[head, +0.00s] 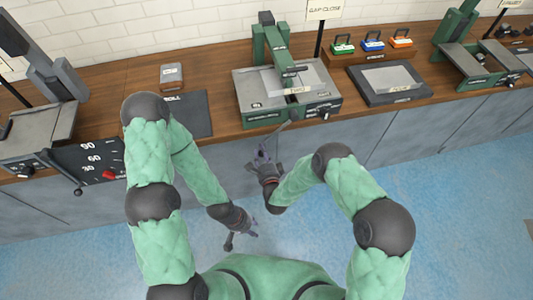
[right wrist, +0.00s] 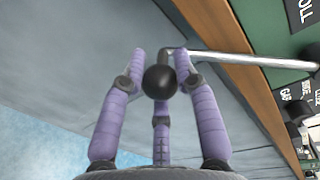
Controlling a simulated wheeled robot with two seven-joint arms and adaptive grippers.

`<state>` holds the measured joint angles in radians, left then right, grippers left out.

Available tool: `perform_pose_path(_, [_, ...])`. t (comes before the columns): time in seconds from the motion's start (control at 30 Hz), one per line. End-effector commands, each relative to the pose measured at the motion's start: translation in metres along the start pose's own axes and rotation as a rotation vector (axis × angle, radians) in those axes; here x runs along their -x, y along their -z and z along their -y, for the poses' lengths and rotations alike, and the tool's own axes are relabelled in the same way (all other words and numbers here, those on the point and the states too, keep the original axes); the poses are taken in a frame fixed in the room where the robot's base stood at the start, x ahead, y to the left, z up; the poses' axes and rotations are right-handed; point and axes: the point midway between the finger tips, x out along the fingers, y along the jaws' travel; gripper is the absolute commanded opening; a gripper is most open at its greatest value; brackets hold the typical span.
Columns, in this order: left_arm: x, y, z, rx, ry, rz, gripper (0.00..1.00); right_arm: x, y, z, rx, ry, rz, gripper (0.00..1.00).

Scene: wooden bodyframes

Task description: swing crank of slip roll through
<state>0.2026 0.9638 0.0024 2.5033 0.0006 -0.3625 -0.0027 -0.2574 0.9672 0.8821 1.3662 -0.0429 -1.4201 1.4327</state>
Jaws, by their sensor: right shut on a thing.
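The slip roll (head: 288,92) is a green and grey machine on the wooden bench, at the centre of the head view. Its crank (right wrist: 240,59) is a bare metal rod ending in a black ball knob (right wrist: 160,82). My right gripper (head: 262,158) is in front of the bench edge, below the machine. In the right wrist view its purple fingers (right wrist: 160,85) stand around the knob, shut on it. My left gripper (head: 241,236) hangs low over the floor, away from the bench; its fingers are too small to tell if they are open.
A dark mat (head: 195,116) and a small grey block (head: 171,76) lie left of the slip roll. A machine with an angle dial (head: 92,157) stands further left. A black tray with a grey plate (head: 390,79) lies to the right. Blue floor is clear before the cabinets.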

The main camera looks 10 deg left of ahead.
Motion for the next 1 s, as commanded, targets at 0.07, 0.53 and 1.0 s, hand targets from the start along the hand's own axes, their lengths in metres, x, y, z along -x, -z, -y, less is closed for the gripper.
perform_pose_path(0.07, [0.002,0.000,-0.001,0.000,0.000,0.000,0.38,0.001,-0.007,0.002,-0.023,-0.004,0.009,0.00])
perform_pose_path(0.53, [0.005,0.000,-0.002,0.000,0.000,0.000,0.38,0.002,-0.017,0.009,-0.096,-0.006,0.016,0.00])
perform_pose_path(1.0, [0.005,0.000,-0.002,0.000,0.000,0.000,0.38,0.002,-0.018,0.011,-0.098,-0.002,0.020,0.50])
